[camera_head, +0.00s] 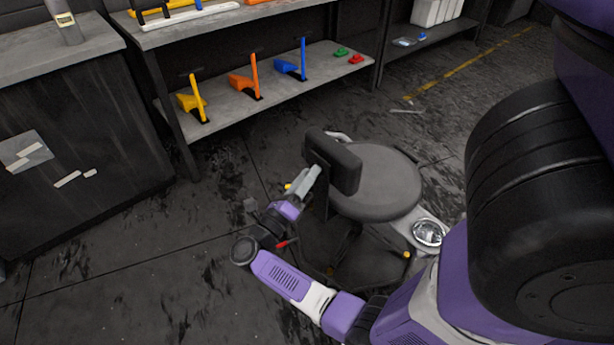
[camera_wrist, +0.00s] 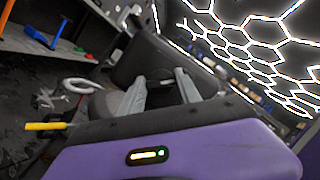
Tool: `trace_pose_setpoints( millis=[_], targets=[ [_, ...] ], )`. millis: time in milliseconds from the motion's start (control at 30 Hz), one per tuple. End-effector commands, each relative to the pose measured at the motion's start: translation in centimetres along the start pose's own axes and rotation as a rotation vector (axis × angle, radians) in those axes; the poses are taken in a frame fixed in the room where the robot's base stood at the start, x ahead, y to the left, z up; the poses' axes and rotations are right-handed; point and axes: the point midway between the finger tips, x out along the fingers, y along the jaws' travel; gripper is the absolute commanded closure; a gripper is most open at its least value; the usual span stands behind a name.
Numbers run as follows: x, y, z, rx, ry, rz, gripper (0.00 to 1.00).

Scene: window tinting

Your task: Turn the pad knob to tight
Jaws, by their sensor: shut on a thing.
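A dark rolling stool has a round grey seat (camera_head: 378,184) and an upright black back pad (camera_head: 343,160). The pad also shows in the wrist view (camera_wrist: 150,52), directly ahead of my fingers. My gripper (camera_head: 314,172) is at the rear side of the pad, close against it. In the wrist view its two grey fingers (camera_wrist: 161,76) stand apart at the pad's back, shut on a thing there. That thing is probably the pad knob, but it is too dark and hidden to make out, and its setting cannot be read.
A yellow handle (camera_wrist: 45,126) sticks out at the left in the wrist view. A red-tipped lever (camera_head: 283,243) is near my forearm. A shelf (camera_head: 270,92) with coloured tools stands behind. A dark cabinet (camera_head: 80,140) is at left. The floor between is clear.

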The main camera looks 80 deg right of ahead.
Motion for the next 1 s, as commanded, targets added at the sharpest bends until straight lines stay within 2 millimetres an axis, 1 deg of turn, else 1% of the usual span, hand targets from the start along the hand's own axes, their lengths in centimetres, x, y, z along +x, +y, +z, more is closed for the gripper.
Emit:
trace_pose_setpoints(
  millis=[167,400,567,800,833,933,1000],
  targets=[
    [-0.07,0.16,-0.1,0.01,0.0,-0.004,1.0],
    [-0.17,0.47,-0.3,0.087,0.0,-0.036,1.0],
    [-0.1,0.21,-0.11,0.127,0.0,-0.052,1.0],
    [-0.05,0.06,0.02,0.128,0.0,-0.052,1.0],
    [-0.05,0.06,0.02,0.128,0.0,-0.052,0.58],
    [-0.04,0.06,0.03,0.128,0.0,-0.052,0.38],
    [-0.04,0.06,0.02,0.128,0.0,-0.052,0.38]
  ],
)
